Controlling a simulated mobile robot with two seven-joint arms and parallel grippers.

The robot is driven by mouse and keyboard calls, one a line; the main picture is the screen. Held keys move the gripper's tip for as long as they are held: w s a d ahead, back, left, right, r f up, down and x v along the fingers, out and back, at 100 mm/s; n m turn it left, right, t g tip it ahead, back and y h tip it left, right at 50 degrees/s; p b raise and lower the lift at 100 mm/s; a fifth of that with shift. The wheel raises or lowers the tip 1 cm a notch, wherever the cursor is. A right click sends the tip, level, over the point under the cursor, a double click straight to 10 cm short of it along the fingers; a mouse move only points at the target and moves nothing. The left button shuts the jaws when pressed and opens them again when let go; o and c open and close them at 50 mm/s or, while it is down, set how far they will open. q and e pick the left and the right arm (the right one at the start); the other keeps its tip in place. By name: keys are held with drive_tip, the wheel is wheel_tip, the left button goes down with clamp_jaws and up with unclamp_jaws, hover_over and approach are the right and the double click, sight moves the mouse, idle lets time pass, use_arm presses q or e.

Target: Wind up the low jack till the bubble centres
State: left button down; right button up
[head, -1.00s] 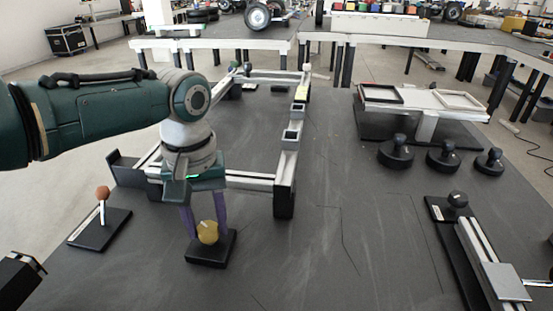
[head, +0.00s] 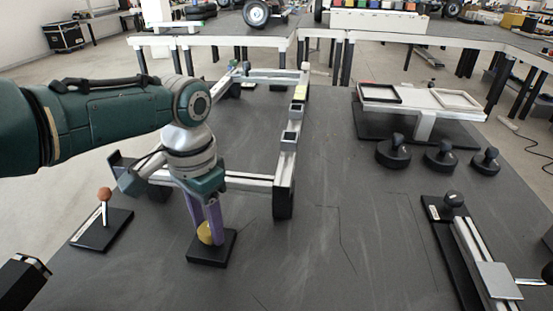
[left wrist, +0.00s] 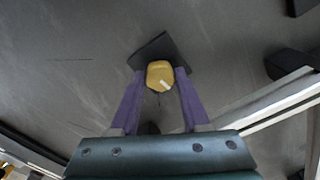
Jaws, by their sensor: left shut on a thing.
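A yellow knob (head: 206,233) with a pale pointer mark stands on a square black base (head: 211,250) on the dark table. My left gripper (head: 211,232) points down with its purple fingers shut on the knob, one on each side. The left wrist view shows the knob (left wrist: 160,75) between the fingertips, with its pale mark toward the lower right. The chassis frame (head: 287,160) of pale metal rails lies behind the gripper. A yellow block (head: 300,93) and a small grey box (head: 291,138) sit on its right rail. I cannot make out a bubble.
An orange-ball lever (head: 104,194) on a black plate stands left of the knob. Several black round-handled weights (head: 394,153) and a white stand with two trays (head: 424,110) are at the right. A rail device (head: 477,250) lies front right. The middle table is clear.

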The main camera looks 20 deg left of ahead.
sight(208, 228)
use_arm(q)
drive_tip(key=shift+m, duration=0.6)
drive_tip(key=shift+c, duration=1.9)
unclamp_jaws()
wheel_tip(208, 228, up, 10)
drive_tip(key=p, duration=0.4)
drive_tip(key=shift+p, duration=0.3)
